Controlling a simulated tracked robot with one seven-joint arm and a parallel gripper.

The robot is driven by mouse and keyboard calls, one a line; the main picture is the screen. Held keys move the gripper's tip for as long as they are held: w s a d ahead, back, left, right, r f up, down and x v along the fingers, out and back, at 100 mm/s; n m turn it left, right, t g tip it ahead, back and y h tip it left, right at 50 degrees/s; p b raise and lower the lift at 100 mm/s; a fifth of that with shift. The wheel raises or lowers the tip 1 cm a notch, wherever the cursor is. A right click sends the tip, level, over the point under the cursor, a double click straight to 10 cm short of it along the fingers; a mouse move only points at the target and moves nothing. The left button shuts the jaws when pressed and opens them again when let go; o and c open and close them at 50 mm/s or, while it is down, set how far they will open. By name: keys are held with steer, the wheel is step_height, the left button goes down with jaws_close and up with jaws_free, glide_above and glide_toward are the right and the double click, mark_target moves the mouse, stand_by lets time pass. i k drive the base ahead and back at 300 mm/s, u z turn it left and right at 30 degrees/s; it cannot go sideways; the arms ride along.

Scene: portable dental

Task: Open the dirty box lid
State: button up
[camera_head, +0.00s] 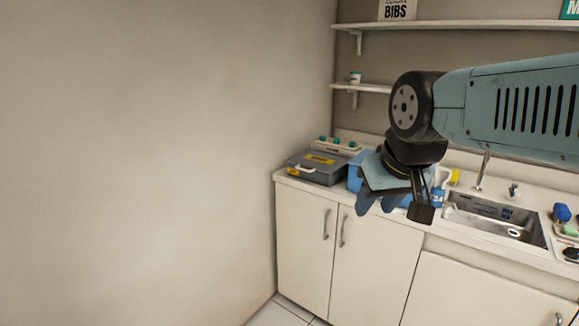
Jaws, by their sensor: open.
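A grey lidded box (318,168) with yellow labels sits at the left end of the counter, its lid apparently down. The label text is too small to read, so I cannot tell for sure whether this is the dirty box. A blue box (355,178) stands just right of it, largely hidden behind my gripper. My gripper (376,208) points downward in front of the blue box and the counter's front edge, to the right of the grey box in the picture. Its jaws are open and hold nothing visible. I cannot tell its exact distance from the boxes.
The counter (455,225) holds a metal sink (495,216) with a faucet (483,172) to the right. A strip with green-topped items (338,146) lies behind the grey box. Shelves (455,25) hang above. A bare wall (150,150) fills the left.

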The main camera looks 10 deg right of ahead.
mark_target(324, 162)
steer(key=u, duration=0.05)
steer(key=i, duration=0.6)
steer(key=u, duration=1.25)
steer(key=k, duration=0.8)
steer(key=z, duration=1.15)
steer(key=i, duration=0.5)
